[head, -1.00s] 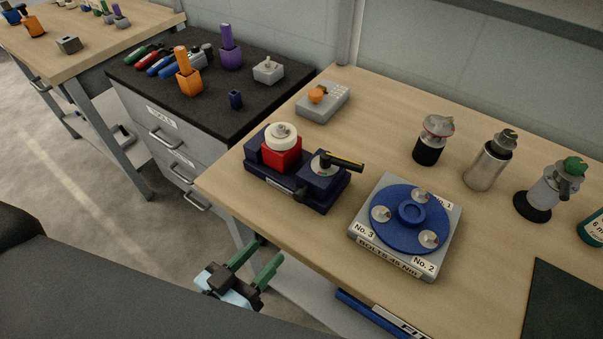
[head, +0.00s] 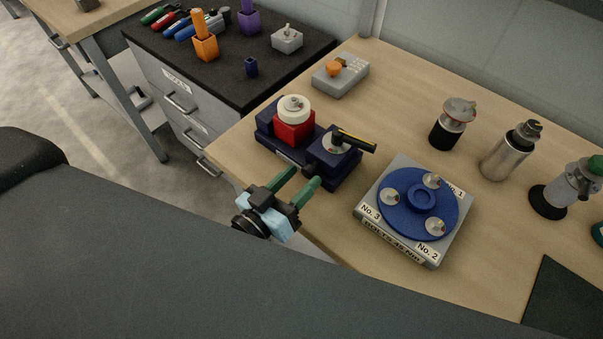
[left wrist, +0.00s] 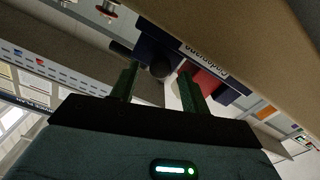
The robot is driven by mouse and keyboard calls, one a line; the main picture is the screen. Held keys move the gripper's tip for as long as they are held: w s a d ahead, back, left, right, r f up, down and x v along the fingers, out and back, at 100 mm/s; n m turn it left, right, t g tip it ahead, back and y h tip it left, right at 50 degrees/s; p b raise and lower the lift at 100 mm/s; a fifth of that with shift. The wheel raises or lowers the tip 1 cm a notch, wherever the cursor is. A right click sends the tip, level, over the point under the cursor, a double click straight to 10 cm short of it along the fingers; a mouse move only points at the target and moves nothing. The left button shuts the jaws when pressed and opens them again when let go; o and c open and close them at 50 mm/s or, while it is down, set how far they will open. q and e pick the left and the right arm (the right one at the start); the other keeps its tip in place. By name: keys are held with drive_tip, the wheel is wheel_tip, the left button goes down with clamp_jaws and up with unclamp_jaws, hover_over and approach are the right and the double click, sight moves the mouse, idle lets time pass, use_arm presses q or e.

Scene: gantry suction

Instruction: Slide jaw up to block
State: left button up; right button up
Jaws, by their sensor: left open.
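A dark blue vise (head: 288,155) sits near the front left edge of the wooden table. A red block (head: 294,127) with a white round piece (head: 294,107) on top stands at its left part. The movable jaw (head: 334,161), with a round dial and a black and yellow handle (head: 353,141), is at the right, with a gap between jaw and block. My left gripper (head: 296,185) is open and empty, just in front of the vise at the table edge. In the left wrist view, the vise (left wrist: 160,45) and red block (left wrist: 203,84) show beyond the green fingers. My right gripper is not in view.
A grey plate with a blue disc (head: 418,203) and several bolts lies right of the vise. A grey box with an orange knob (head: 340,74) stands behind. Metal canisters (head: 510,150) stand at the right. A black-topped drawer cabinet (head: 228,75) adjoins the table's left.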

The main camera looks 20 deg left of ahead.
use_arm(q)
drive_tip(key=shift+x, duration=0.85)
drive_tip(key=shift+c, duration=0.4)
clamp_jaws()
